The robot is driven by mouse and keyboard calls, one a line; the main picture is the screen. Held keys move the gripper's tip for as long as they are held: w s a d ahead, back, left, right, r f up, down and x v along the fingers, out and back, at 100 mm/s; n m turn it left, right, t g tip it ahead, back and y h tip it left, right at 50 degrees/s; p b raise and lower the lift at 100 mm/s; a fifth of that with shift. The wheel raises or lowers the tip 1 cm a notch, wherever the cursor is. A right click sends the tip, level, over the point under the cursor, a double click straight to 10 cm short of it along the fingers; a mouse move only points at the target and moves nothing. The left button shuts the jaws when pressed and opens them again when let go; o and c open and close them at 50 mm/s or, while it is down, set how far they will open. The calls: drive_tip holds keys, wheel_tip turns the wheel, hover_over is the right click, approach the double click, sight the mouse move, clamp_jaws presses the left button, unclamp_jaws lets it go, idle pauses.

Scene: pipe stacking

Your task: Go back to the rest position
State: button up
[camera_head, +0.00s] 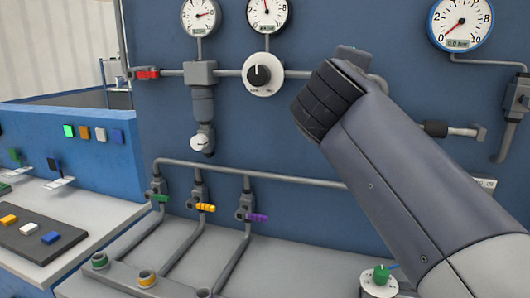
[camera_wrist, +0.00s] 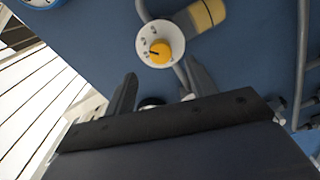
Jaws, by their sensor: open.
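My arm (camera_head: 400,170) reaches in from the lower right of the head view and hides part of the blue panel. My gripper is hidden behind the arm's end there. In the wrist view my gripper (camera_wrist: 160,68) shows two dark fingers spread apart, with nothing held between them. Beyond the fingertips is a white dial with a yellow knob (camera_wrist: 160,50) on the blue panel. I cannot tell the exact gap between fingers and panel.
The blue panel (camera_head: 300,130) carries gauges (camera_head: 460,22), a black-knobbed dial (camera_head: 263,74) and pipes (camera_head: 250,175) with green, yellow and purple valve handles (camera_head: 258,217). A green knob (camera_head: 381,275) stands below my arm. A blue console (camera_head: 95,165) is at left.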

drive_tip(key=p+x, duration=0.1)
drive_tip(key=x, duration=0.7)
drive_tip(key=shift+w+d+p, duration=0.15)
drive_tip(key=shift+w+p, duration=0.1)
drive_tip(key=shift+p, duration=0.05)
drive_tip(key=n+p, duration=0.9)
drive_tip(key=n, duration=0.1)
drive_tip(key=n+p, duration=0.9)
drive_tip(key=n, duration=0.1)
drive_tip(key=shift+s+a+r, duration=0.15)
drive_tip(key=shift+a+r, duration=0.05)
drive_tip(key=shift+a, duration=0.05)
